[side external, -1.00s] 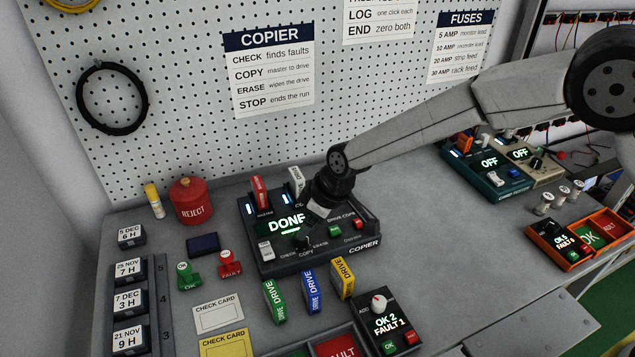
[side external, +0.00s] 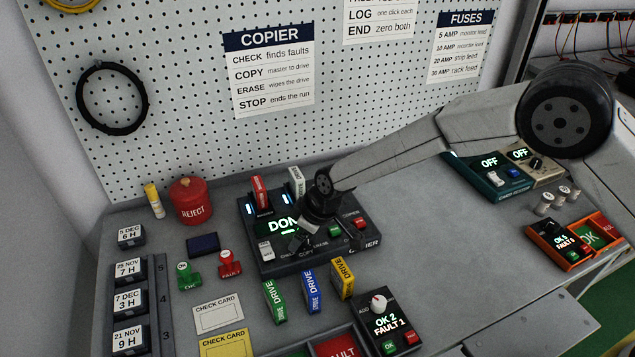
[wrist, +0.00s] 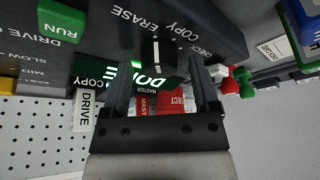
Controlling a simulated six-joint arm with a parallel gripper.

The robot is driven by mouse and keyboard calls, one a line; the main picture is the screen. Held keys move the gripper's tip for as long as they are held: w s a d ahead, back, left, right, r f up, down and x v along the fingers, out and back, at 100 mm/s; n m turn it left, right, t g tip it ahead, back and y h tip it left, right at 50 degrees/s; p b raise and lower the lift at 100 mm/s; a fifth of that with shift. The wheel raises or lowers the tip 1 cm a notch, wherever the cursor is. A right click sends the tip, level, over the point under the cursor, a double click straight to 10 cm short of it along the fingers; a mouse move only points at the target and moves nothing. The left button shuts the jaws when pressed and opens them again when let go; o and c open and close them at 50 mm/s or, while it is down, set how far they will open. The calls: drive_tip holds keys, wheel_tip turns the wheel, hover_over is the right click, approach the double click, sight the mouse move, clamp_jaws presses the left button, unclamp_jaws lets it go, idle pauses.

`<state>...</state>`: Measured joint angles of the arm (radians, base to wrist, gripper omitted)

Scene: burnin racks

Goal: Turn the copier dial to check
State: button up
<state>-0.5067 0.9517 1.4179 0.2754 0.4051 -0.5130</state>
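The copier (side external: 372,226) is a dark box on the bench, with a lit display (side external: 278,226) reading DONE. Its dial (wrist: 155,54) is a dark knob with a white mark, near the labels CHECK, COPY and ERASE. My gripper (wrist: 159,64) is open, with one finger on each side of the dial and gaps between in the wrist view. In the side view my gripper (side external: 303,242) is low over the copier's front and hides the dial.
A red drive (side external: 260,192) and a white drive (side external: 296,181) stand upright at the copier's back. The white switch (side external: 265,249) and green RUN button (side external: 335,231) are close to my gripper.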

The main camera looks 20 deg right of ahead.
clamp_jaws()
drive_tip(key=shift+m, duration=0.6)
drive_tip(key=shift+m+t+h, duration=0.5)
drive_tip(key=shift+m+h, duration=0.3)
drive_tip(key=shift+m, duration=1)
drive_tip(key=shift+s+a+f+m+h, duration=0.1)
drive_tip(key=shift+m+h, duration=0.8)
drive_tip(key=shift+m, duration=1.4)
drive_tip(key=m, duration=0.2)
drive_tip(key=m+h, duration=0.1)
drive_tip(key=m, duration=0.1)
drive_tip(key=shift+a+h, duration=0.1)
drive_tip(key=shift+h, duration=0.2)
drive_tip(key=m+g+h, duration=0.1)
drive_tip(key=m, duration=0.3)
drive_tip(key=shift+m, duration=0.3)
